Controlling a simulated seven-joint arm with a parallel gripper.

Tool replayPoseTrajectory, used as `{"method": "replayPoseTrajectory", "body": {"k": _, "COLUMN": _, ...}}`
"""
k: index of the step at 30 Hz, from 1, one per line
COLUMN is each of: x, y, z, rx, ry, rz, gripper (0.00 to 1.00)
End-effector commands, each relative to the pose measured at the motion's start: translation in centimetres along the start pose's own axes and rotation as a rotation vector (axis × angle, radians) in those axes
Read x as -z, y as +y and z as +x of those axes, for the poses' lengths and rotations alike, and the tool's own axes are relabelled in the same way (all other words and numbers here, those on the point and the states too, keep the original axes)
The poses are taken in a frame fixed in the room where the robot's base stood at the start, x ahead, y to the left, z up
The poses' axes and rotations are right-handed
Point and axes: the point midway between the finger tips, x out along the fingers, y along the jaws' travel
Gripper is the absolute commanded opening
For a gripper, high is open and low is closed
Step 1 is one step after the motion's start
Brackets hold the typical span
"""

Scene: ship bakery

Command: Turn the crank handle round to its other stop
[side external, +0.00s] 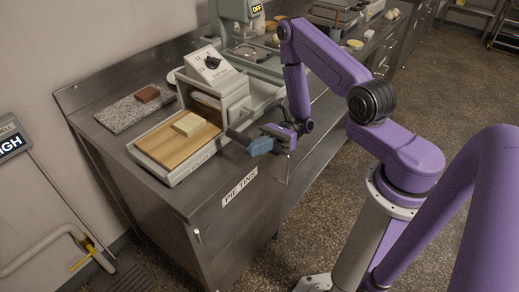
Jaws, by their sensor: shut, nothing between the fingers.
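The crank handle (237,136) looks like a dark grip on the right side of a pale machine (232,105) on the steel counter. My gripper (256,147), with blue fingers, is at the front edge of the counter, just right of and slightly below the crank handle. Its fingers are shut and empty. I cannot tell whether they touch the handle. The crank's arm and pivot are mostly hidden or too small to make out.
A wooden board (172,150) with a pale block (189,123) lies in the machine's tray at the left. Behind it is a speckled slab (125,113) with a brown block (147,93). A sloped panel with a knob (212,62) stands above. Open floor lies right of the counter.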

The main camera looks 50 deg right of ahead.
Motion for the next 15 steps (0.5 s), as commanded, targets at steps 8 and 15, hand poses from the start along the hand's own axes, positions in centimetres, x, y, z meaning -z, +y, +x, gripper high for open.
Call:
{"method": "replayPoseTrajectory", "body": {"k": 8, "x": -1.8, "y": 0.3, "z": 0.9, "rx": 0.000, "ry": 0.000, "rz": -0.001, "gripper": 0.00}}
{"method": "replayPoseTrajectory", "body": {"k": 15, "x": -3.4, "y": 0.6, "z": 1.3, "rx": 0.000, "ry": -0.001, "rz": -0.001, "gripper": 0.00}}
